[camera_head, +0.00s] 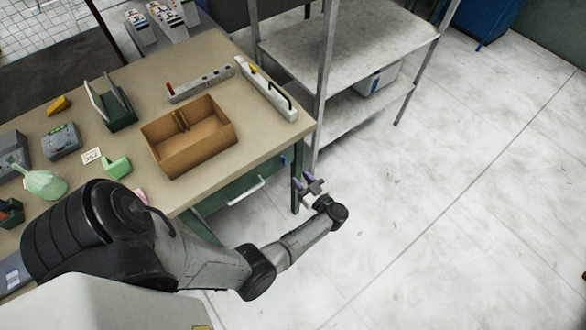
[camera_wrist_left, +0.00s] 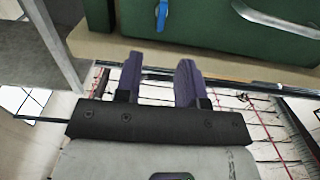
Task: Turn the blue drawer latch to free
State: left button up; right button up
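The blue drawer latch (camera_head: 284,160) is a small blue piece on the table's green front, to the right of the drawer's pale handle (camera_head: 246,192). In the left wrist view the latch (camera_wrist_left: 161,15) stands roughly upright on the green drawer front (camera_wrist_left: 205,25), with the metal handle (camera_wrist_left: 275,19) to its right. My left gripper (camera_head: 303,180) is beside the table's corner leg, apart from the latch. In the wrist view its two purple fingers (camera_wrist_left: 160,64) are spread with nothing between them, below the latch in the picture. My right gripper is not in view.
The table (camera_head: 215,60) holds a brown divided box (camera_head: 165,163), a green holder (camera_head: 116,108) and several tools. A metal shelf rack (camera_head: 340,50) stands close behind the table's right corner. The floor (camera_head: 450,220) to the right is clear.

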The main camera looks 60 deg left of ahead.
pick_arm(q)
jog(key=shift+w+d, duration=0.2)
jog(key=shift+d, duration=1.95)
